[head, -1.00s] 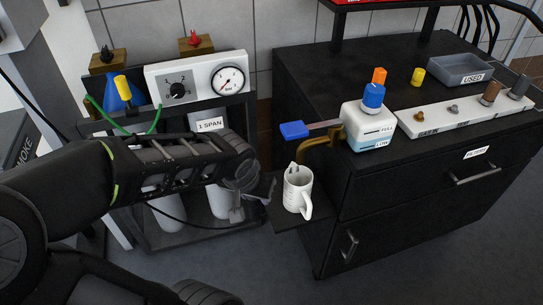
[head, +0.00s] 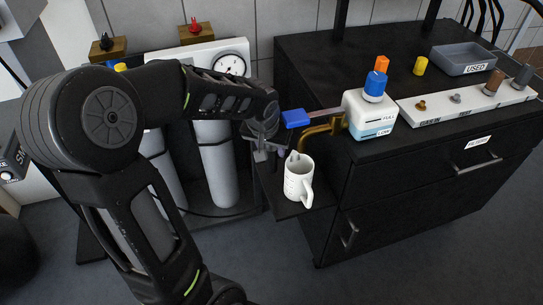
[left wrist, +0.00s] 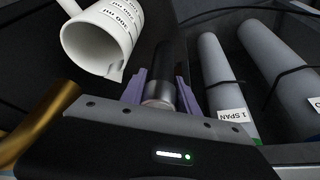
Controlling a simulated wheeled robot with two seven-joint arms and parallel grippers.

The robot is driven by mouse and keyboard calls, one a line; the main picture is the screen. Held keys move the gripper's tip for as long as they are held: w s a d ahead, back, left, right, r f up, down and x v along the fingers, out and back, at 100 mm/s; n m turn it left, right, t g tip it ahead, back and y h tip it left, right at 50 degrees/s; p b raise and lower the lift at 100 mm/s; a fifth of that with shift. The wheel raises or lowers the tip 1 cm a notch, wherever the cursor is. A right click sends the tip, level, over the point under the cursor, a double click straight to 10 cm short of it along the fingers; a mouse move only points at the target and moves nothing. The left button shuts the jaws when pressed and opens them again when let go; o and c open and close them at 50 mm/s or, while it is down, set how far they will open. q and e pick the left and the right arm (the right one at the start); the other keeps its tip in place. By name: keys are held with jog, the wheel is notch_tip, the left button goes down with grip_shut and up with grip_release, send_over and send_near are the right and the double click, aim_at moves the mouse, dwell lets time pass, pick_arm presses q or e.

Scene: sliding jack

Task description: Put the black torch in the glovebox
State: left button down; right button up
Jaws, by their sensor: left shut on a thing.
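My left gripper (head: 268,150) is beside the black cabinet's small side shelf, left of a white measuring jug. In the left wrist view its two purple fingers (left wrist: 161,92) are shut on the black torch (left wrist: 165,68), a dark cylinder with a metallic band near the gripper. In the head view I cannot make out the torch against the dark gripper and cabinet. I cannot identify the glovebox in these frames. My right gripper is not in view.
The white jug (head: 298,182) stands on the side shelf (head: 284,208), close to the gripper. A blue-handled lever (head: 296,118) and brass pipe (head: 325,128) project nearby. Grey gas cylinders (head: 218,170) stand left. A black cabinet (head: 400,195) carries a white bottle (head: 368,118) and grey tray (head: 462,62).

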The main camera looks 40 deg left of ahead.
aim_at(271, 158)
pick_arm(q)
notch_tip(271, 158, down, 3)
jog(key=shift+s+f, duration=0.1)
jog(key=shift+f, duration=0.05)
jog(key=shift+b, duration=0.3)
jog(key=shift+f, duration=0.2)
jog(key=c, duration=1.2)
grip_release()
jog(key=shift+r, duration=0.15)
